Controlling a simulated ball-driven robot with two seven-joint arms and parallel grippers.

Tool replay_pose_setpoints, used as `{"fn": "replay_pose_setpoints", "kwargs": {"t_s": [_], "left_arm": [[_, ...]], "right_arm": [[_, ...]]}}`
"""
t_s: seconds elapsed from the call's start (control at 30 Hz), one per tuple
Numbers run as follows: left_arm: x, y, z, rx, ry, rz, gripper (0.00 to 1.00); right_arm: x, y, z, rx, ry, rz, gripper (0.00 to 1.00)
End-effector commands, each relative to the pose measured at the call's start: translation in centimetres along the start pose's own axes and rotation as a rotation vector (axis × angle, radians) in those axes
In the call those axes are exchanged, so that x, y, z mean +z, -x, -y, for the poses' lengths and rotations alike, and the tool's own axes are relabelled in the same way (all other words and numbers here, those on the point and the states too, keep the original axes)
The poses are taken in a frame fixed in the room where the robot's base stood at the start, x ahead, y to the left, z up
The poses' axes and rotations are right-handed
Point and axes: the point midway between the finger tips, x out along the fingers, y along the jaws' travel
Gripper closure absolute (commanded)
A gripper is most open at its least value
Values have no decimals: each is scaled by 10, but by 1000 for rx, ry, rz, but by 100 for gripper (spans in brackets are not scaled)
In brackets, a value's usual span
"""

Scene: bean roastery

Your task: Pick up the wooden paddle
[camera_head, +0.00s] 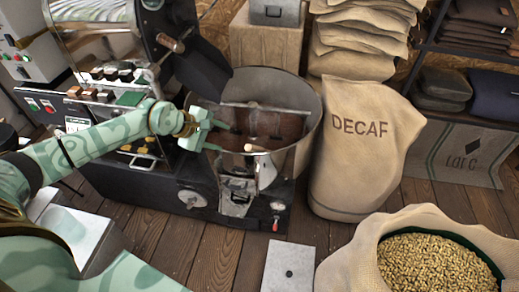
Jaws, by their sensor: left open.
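My left gripper (222,137) reaches in from the left over the near left rim of the round metal cooling bin (308,95). Its two pale green fingers are open, pointing right, with nothing seen between them. A short, pale wooden piece (256,148), which looks like the end of the wooden paddle, shows at the bin's near side, a little right of the fingertips and apart from them. The rest of the paddle cannot be made out against the dark brown inside of the bin. My right gripper is not in view.
A DECAF sack (355,150) stands close to the bin's right. An open sack of pale beans (435,265) is at lower right. A grey plate (288,268) lies on the wooden floor (215,240).

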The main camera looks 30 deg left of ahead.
Motion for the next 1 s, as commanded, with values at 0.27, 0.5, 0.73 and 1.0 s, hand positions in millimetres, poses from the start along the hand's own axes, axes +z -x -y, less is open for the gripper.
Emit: {"fn": "replay_pose_setpoints", "kwargs": {"t_s": [0.27,0.5,0.73,1.0], "left_arm": [[0,-72,3,-1,7,4,52],[1,-100,2,0,5,2,52],[4,-133,7,-1,10,6,52],[4,-153,5,0,7,3,52]], "right_arm": [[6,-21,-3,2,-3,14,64],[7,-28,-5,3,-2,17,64],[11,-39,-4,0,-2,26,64],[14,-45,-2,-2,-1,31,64]]}}
